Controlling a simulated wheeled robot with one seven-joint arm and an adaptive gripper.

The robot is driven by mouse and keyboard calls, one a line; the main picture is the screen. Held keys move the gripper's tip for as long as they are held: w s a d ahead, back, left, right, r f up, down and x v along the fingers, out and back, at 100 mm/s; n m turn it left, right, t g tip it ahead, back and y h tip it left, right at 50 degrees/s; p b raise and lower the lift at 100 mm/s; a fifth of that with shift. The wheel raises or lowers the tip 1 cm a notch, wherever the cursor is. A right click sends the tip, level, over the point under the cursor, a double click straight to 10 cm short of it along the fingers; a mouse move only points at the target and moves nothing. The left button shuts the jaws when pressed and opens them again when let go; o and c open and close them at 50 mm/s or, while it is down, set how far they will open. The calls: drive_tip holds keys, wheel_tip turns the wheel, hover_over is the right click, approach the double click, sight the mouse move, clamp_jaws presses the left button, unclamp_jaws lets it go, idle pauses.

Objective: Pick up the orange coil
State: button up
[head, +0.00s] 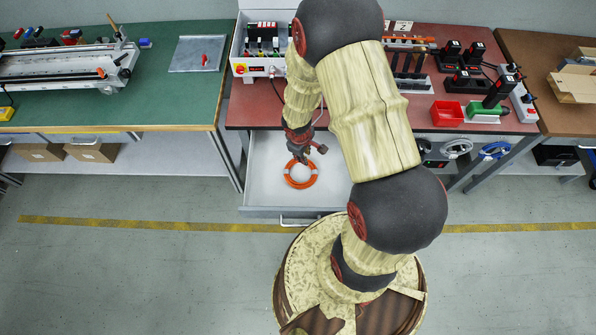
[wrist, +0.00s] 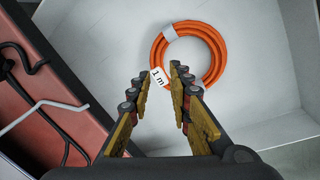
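The orange coil (head: 300,183) lies flat in an open, light-grey drawer (head: 262,185) under the red-topped bench. In the wrist view the coil (wrist: 218,57) is near the top middle, with a white band and a white tag reading "1 m" on its left side. My gripper (head: 301,158) is at the coil's far side in the head view. In the wrist view my gripper (wrist: 160,76) is open and empty, its fingertips close to the coil's near edge and the tag. I cannot tell whether they touch it.
The red bench top (wrist: 55,100) overhangs the drawer at the left of the wrist view, with a black cable and a grey bent rod there. The drawer's handle (head: 298,221) faces my base. Otherwise the visible drawer floor is bare around the coil.

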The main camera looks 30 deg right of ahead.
drive_tip(key=f+b, duration=0.1)
drive_tip(key=f, duration=0.1)
drive_tip(key=d+f+b, duration=0.1)
drive_tip(key=f, duration=0.1)
drive_tip(key=f+b, duration=0.1)
drive_tip(key=f, duration=0.2)
drive_tip(key=shift+w+d, duration=0.2)
drive_tip(key=shift+w, duration=0.05)
drive_tip(key=shift+r, duration=0.1)
drive_tip(key=shift+c, duration=0.5)
drive_tip(key=c, duration=0.4)
clamp_jaws()
